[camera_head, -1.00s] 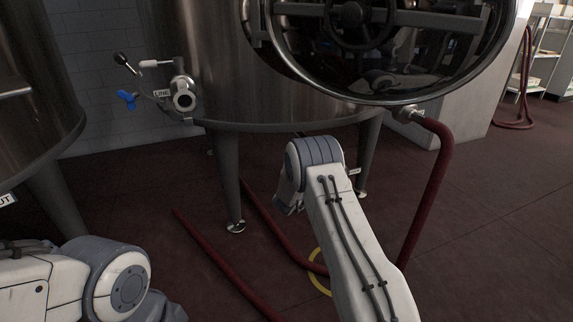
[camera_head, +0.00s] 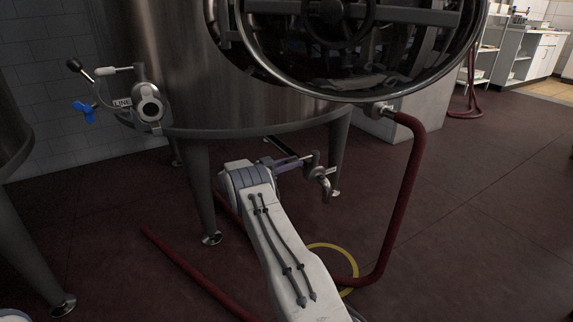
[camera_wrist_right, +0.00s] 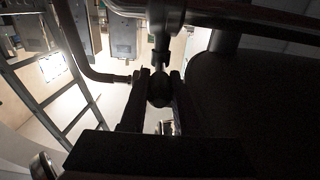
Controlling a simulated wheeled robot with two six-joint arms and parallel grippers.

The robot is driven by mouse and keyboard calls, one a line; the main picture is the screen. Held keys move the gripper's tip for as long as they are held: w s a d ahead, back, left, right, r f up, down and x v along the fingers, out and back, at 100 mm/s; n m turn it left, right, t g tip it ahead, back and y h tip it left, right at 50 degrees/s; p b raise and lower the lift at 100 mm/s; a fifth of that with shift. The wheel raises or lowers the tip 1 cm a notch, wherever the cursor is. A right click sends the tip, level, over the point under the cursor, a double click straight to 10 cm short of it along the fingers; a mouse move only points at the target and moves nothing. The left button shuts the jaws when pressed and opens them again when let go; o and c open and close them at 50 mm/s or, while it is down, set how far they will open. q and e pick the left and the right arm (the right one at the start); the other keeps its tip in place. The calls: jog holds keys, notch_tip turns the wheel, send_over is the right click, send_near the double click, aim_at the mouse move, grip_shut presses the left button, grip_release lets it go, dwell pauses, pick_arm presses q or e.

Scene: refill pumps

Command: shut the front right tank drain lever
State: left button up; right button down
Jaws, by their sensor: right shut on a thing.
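The steel tank (camera_head: 190,75) stands on legs, with a big round door at its front. Under the tank a small metal outlet pipe with a valve (camera_head: 322,176) shows in the head view. My right gripper (camera_head: 300,160) reaches it from the left. In the right wrist view my right gripper (camera_wrist_right: 159,100) is shut on the dark knob of the drain lever (camera_wrist_right: 159,88), with one finger on each side. The lever's metal stem runs up from the knob. The exact angle of the lever is hard to tell. My left gripper is out of view.
A red hose (camera_head: 401,200) runs from a fitting below the door to the floor, right of my arm. A yellow ring (camera_head: 350,262) is marked on the floor. Open floor lies to the right.

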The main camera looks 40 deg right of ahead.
jog(key=shift+d+r, duration=0.15)
jog(key=shift+d, duration=0.05)
jog(key=c, duration=0.6)
grip_release()
jog(key=shift+c, duration=0.2)
jog(key=shift+w+a, duration=0.1)
jog(key=p+v, duration=0.3)
jog(key=v, duration=0.7)
jog(key=shift+a+p, duration=0.25)
jog(key=shift+p, duration=0.05)
